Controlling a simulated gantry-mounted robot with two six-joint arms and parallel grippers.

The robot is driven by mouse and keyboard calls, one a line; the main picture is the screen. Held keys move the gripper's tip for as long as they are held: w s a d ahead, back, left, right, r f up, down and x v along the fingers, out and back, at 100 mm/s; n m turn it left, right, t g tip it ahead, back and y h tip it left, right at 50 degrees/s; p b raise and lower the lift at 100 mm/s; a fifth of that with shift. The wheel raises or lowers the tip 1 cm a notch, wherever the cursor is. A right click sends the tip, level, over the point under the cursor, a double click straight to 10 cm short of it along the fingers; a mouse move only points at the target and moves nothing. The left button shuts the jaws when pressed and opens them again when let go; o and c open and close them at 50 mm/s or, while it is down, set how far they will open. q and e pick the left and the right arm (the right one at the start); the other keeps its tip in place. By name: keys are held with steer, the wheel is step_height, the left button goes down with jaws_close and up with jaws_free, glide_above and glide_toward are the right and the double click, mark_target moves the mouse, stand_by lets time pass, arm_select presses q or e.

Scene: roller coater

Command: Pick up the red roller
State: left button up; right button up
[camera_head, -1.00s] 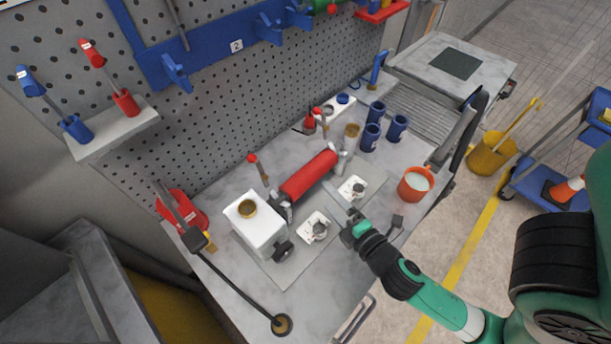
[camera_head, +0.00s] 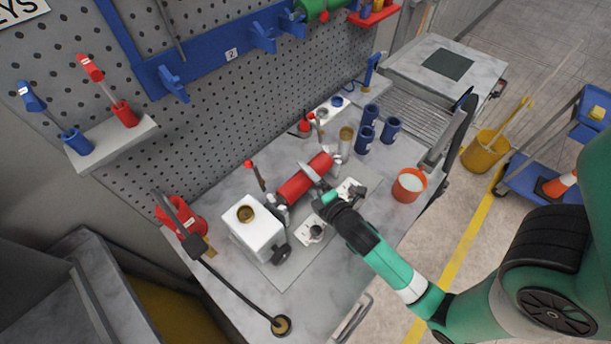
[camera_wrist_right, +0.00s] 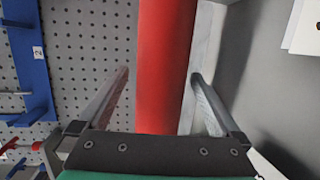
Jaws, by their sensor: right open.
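The red roller (camera_head: 297,187) lies in the coater on the bench, between the white block with the brass cup (camera_head: 252,230) and the brackets at its far end. My right gripper (camera_head: 314,178) is at the roller, with one finger showing over its middle. In the right wrist view the red roller (camera_wrist_right: 165,65) runs lengthwise between the two fingers of my right gripper (camera_wrist_right: 160,85). The fingers are open, with gaps on both sides of the roller. My left gripper is not in view.
Several dark blue cups (camera_head: 366,137) stand behind the roller. An orange-red pot with pale contents (camera_head: 409,185) stands to the right. A lamp-like arm (camera_head: 235,282) crosses the front left of the bench. Pegboard (camera_head: 215,100) rises behind.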

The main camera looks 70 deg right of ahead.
mark_target(316, 170)
steer(key=shift+w+d+f, duration=0.1)
steer(key=shift+w+d, duration=0.15)
steer(key=shift+w, duration=0.05)
steer(key=c, duration=1.3)
steer(key=shift+o, duration=0.2)
steer(key=shift+r+p, duration=0.3)
steer(key=shift+r, duration=0.15)
step_height(316, 170, up, 2)
steer(key=shift+r+p, duration=0.25)
steer(key=shift+p, duration=0.55)
steer(key=s+a+r, duration=0.1)
steer(key=r, duration=0.1)
steer(key=s+a+r+p, duration=0.1)
steer(key=s+r+p, duration=0.1)
steer(key=r, duration=0.1)
steer(key=shift+s+a+r, duration=0.3)
steer(key=shift+s+a, duration=0.1)
steer(key=v, duration=0.3)
steer(key=r+v, duration=0.1)
steer(key=v, duration=0.2)
steer(key=r+v, duration=0.1)
steer(key=v, duration=0.1)
steer(key=shift+s+a+p, duration=0.1)
steer(key=shift+s+p, duration=0.05)
steer(key=shift+p, duration=0.2)
steer(key=shift+s+a+r, duration=0.3)
steer(key=shift+s+r, duration=0.05)
steer(key=shift+s, duration=0.15)
